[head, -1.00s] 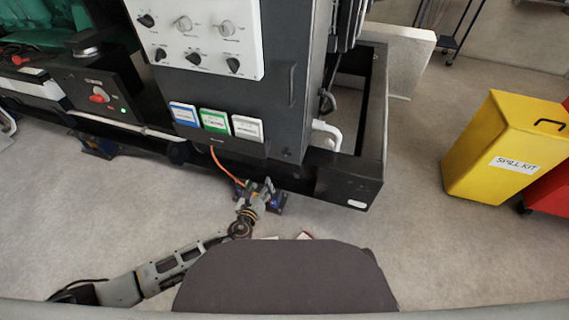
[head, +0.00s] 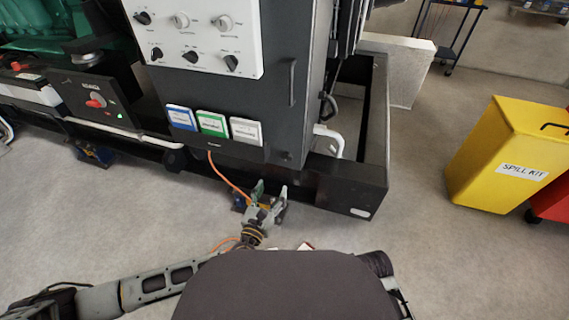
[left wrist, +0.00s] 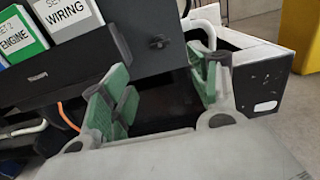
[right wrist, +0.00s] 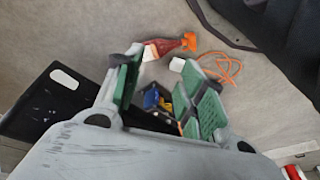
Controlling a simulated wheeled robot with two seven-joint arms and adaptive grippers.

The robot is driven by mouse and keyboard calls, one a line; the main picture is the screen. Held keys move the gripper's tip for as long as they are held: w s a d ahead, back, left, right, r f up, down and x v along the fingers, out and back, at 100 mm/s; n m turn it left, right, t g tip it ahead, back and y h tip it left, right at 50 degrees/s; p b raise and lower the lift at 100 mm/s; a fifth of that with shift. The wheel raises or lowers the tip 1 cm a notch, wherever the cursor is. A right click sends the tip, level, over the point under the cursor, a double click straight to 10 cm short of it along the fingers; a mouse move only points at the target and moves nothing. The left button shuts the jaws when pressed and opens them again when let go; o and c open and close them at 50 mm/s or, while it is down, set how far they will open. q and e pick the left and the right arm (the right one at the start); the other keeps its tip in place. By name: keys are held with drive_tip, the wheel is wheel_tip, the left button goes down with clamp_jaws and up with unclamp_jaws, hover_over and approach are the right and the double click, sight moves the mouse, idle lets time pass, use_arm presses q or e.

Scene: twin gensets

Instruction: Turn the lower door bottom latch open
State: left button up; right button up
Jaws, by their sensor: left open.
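The dark cabinet door (head: 275,90) stands ahead of me with a vertical handle (head: 292,83). A small dark round latch (head: 287,155) sits at its lower right corner; it also shows in the left wrist view (left wrist: 159,42), too small to tell how it is turned. My left gripper (head: 271,190) is below the latch, near the base frame, apart from it. In the left wrist view its green-padded fingers (left wrist: 160,82) are spread and empty, with the latch beyond them. My right gripper (right wrist: 165,85) is open in the right wrist view, pointing toward the floor.
Blue, green and white binders (head: 213,123) sit in a holder left of the latch. A white bent pipe (head: 331,137) and the black base frame (head: 345,190) lie right. An orange cable (head: 228,180) hangs down. A yellow spill kit bin (head: 505,155) stands on open floor.

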use_arm(q)
drive_tip(key=shift+w, duration=0.2)
drive_tip(key=b, duration=0.2)
approach(286, 160)
drive_tip(key=x, duration=0.6)
drive_tip(key=shift+w+f, duration=0.1)
drive_tip(key=shift+w, duration=0.05)
drive_tip(key=shift+b+x, duration=0.35)
drive_tip(key=shift+x, duration=0.85)
use_arm(e)
drive_tip(key=r, duration=0.2)
drive_tip(key=r+t, duration=0.1)
drive_tip(key=r, duration=0.1)
drive_tip(key=shift+w+a, duration=0.1)
drive_tip(key=shift+a, duration=0.2)
use_arm(q)
drive_tip(key=c, duration=1)
use_arm(e)
drive_tip(key=shift+f, duration=0.2)
